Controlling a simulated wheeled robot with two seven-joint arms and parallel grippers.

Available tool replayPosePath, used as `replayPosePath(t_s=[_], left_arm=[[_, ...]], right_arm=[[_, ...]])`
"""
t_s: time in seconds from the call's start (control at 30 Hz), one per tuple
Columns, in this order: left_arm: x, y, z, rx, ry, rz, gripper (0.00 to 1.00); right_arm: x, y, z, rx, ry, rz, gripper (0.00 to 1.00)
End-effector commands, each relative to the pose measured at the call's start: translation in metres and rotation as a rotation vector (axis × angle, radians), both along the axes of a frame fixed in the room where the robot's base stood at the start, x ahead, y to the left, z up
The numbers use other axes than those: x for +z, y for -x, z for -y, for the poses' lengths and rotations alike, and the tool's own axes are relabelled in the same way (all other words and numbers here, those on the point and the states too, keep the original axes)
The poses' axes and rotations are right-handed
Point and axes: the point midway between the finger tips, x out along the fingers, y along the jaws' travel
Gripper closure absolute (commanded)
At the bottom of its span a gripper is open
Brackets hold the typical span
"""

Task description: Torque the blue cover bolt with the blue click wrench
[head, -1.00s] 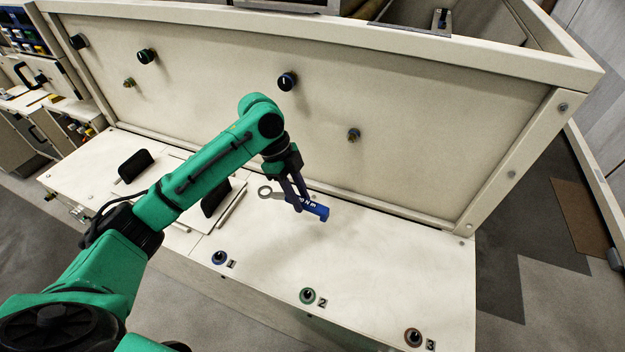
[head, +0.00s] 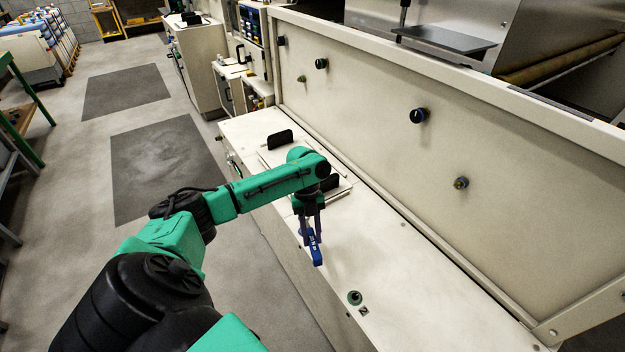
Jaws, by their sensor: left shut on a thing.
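My left gripper (head: 311,228) is shut on the blue click wrench (head: 316,252) and points down over the front part of the white counter. The wrench's blue handle points toward the bottom of the head view; its ring end is mostly hidden by the fingers. The blue cover bolt cannot be made out; the gripper and wrench cover that part of the counter. I cannot tell whether the ring is around it or touching it. My right gripper is not in view.
The white counter (head: 400,265) is bare right of the gripper. A tall panel with black knobs (head: 418,116) rises behind it. A cover plate with black handles (head: 280,139) lies beyond the arm. Open floor with dark mats (head: 160,160) is at left.

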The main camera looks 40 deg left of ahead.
Motion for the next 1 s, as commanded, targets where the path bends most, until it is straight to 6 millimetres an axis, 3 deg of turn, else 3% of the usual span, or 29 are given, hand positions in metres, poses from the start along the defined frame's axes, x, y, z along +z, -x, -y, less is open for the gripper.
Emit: replayPosePath(t_s=[0.03,0.2,0.4,0.67,0.9,1.0], left_arm=[[-0.014,0.001,0.0,0.001,0.001,-0.002,1.0],[-0.038,0.001,0.0,0.001,0.0,-0.003,1.0],[-0.028,-0.023,0.012,0.269,0.003,-0.003,1.0],[-0.029,-0.069,0.018,0.748,0.005,-0.002,1.0],[-0.032,-0.104,0.006,1.122,0.004,-0.001,1.0],[-0.042,-0.104,0.005,1.137,0.003,-0.002,1.0]], right_arm=[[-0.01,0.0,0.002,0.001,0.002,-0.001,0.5],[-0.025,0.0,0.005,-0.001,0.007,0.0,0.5],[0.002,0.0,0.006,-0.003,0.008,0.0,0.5],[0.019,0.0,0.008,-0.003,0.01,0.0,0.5],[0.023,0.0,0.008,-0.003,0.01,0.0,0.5],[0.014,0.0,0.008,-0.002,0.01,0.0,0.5]])
